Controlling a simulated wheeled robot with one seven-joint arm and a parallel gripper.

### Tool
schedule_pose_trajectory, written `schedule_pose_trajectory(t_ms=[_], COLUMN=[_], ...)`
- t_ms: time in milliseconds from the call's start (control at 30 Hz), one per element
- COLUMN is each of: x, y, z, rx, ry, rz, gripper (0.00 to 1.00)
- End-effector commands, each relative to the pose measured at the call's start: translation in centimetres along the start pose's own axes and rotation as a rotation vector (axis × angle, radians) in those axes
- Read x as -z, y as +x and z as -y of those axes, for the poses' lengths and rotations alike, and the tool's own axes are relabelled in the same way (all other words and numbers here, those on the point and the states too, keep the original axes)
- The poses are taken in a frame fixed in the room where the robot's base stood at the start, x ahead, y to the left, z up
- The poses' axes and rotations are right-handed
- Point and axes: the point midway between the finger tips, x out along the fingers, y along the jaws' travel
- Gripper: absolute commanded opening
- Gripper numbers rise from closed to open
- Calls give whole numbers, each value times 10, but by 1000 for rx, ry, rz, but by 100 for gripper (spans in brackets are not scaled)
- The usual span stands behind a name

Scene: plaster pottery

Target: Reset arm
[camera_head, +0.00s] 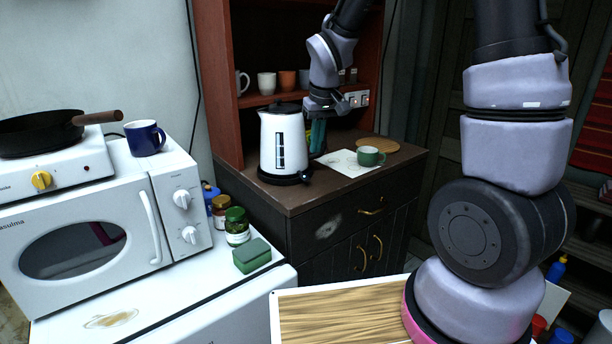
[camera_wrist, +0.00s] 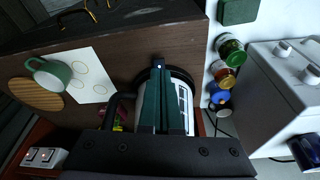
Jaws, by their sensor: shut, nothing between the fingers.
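My gripper (camera_head: 317,148) is above the dark cabinet top, just right of the white kettle (camera_head: 267,145). Its green fingers are shut with nothing between them and point down. In the wrist view the fingers (camera_wrist: 160,68) lie in front of the kettle (camera_wrist: 184,97), hiding part of it. I cannot tell whether they touch it. My arm reaches down to the gripper from the top of the head view.
A green mug (camera_head: 369,156) stands on white paper (camera_head: 345,164), near a round wooden board (camera_head: 379,144). Cups stand on the red shelf (camera_head: 258,98) behind. At left are a microwave (camera_head: 75,245), jars (camera_head: 237,228) and a green sponge (camera_head: 252,256).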

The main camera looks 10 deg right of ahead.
Motion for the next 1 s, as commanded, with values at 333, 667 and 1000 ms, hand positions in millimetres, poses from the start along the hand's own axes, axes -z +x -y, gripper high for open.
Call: schedule_pose_trajectory(t_ms=[333, 667, 1000], x=[0, -5, -68], y=[-15, -37, -157], z=[0, -9, -49], rx=[0, 3, 45], ry=[0, 46, 348], rz=[0, -27, -193], gripper=[0, 0, 0])
